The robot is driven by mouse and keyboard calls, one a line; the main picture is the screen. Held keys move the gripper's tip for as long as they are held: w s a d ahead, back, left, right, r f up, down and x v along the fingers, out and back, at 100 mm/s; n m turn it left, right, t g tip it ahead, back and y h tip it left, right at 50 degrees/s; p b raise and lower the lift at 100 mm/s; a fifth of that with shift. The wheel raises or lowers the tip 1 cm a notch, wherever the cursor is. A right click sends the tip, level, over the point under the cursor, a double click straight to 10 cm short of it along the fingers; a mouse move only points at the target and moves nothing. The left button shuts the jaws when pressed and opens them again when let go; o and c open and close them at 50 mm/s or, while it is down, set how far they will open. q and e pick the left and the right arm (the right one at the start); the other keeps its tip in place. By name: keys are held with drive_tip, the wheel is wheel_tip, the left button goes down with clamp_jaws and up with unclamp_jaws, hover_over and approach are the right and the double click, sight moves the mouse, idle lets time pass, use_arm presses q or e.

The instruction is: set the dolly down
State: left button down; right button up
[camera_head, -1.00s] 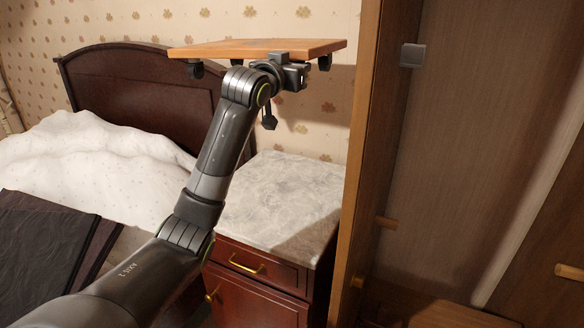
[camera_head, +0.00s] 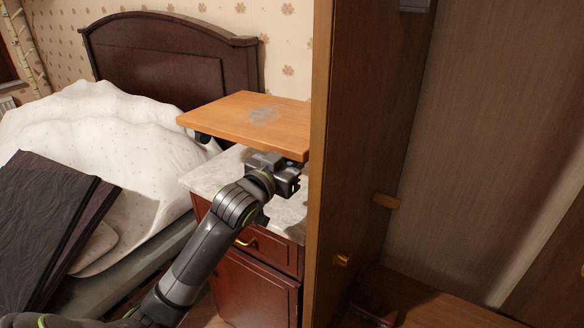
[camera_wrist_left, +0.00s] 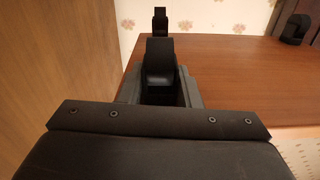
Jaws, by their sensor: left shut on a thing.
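The dolly (camera_head: 225,118), a flat orange-brown wooden board with black casters, is held roughly level over the nightstand's pale marble top (camera_head: 205,178). A grey worn patch marks its upper face. My left gripper (camera_head: 280,162) is shut on the dolly under its near right edge. In the left wrist view the jaws (camera_wrist_left: 160,50) lie against the dolly's brown wooden face (camera_wrist_left: 225,75), with a black caster at upper right. In the head view one caster shows under the left side; the others are hidden. The board appears above the marble, apart from it. My right gripper is not in view.
A tall wooden wardrobe (camera_head: 335,150) stands close on the right, its edge near the dolly's right side. The bed with a white duvet (camera_head: 105,130) and dark headboard (camera_head: 165,60) is on the left. A dark folded item (camera_head: 45,205) lies on the bed.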

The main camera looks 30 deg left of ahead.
use_arm(q)
drive_tip(key=shift+s+d+f, duration=0.2)
drive_tip(key=shift+s+f, duration=0.2)
wheel_tip(320, 180, down, 9)
drive_tip(key=shift+r+b, duration=0.2)
drive_tip(key=shift+b, duration=0.7)
drive_tip(key=shift+s+f, duration=0.1)
drive_tip(key=shift+f, duration=0.5)
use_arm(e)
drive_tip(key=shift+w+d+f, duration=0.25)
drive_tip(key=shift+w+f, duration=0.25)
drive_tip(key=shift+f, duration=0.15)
use_arm(q)
drive_tip(key=c, duration=1.5)
unclamp_jaws()
drive_tip(key=shift+f, duration=0.4)
drive_tip(key=o, duration=0.4)
drive_tip(key=shift+r, duration=0.15)
drive_tip(key=shift+o, duration=0.2)
drive_tip(key=s, duration=1.2)
drive_tip(key=shift+a, duration=0.45)
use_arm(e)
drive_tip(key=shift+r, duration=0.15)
